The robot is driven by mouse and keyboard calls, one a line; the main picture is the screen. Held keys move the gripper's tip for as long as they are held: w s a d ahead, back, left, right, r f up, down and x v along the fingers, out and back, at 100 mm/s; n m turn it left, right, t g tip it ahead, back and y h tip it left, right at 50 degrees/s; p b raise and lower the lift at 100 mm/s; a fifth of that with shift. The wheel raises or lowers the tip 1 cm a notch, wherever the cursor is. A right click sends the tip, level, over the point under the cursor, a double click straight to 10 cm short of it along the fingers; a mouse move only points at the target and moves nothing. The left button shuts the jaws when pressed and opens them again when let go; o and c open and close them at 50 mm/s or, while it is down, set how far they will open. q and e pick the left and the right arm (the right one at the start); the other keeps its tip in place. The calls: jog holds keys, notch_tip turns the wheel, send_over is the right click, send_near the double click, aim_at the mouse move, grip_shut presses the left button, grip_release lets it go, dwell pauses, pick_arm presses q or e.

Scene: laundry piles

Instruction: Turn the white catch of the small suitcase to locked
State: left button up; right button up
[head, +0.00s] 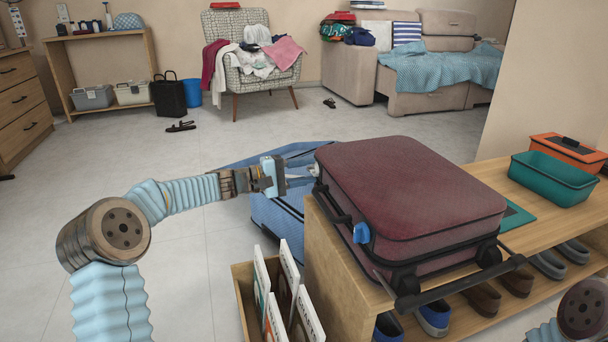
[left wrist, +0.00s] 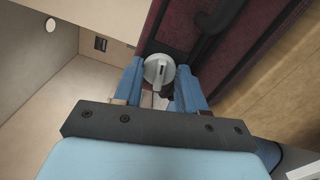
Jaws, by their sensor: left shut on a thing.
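The small suitcase (head: 415,195) is maroon with black trim and lies flat on a wooden bench. Its white catch (head: 316,170) is on the left side near the far corner, mostly hidden by my gripper. In the left wrist view the white catch (left wrist: 158,69) is a round knob with a raised bar. My left gripper (head: 308,178) reaches in from the left and is shut on the catch; its blue fingers (left wrist: 160,88) stand on both sides of the knob. I cannot tell whether the catch is at locked. My right gripper is out of view.
A blue catch (head: 362,232) is on the same side, nearer me. A teal tray (head: 552,177) is at the right.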

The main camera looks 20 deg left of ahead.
pick_arm(q)
jog(key=shift+f+m, duration=0.1)
jog(key=shift+m, duration=1.1)
jog(key=o, duration=1)
jog(key=p+v, duration=0.1)
jog(key=v, duration=1.2)
jog(key=shift+s+a, duration=0.3)
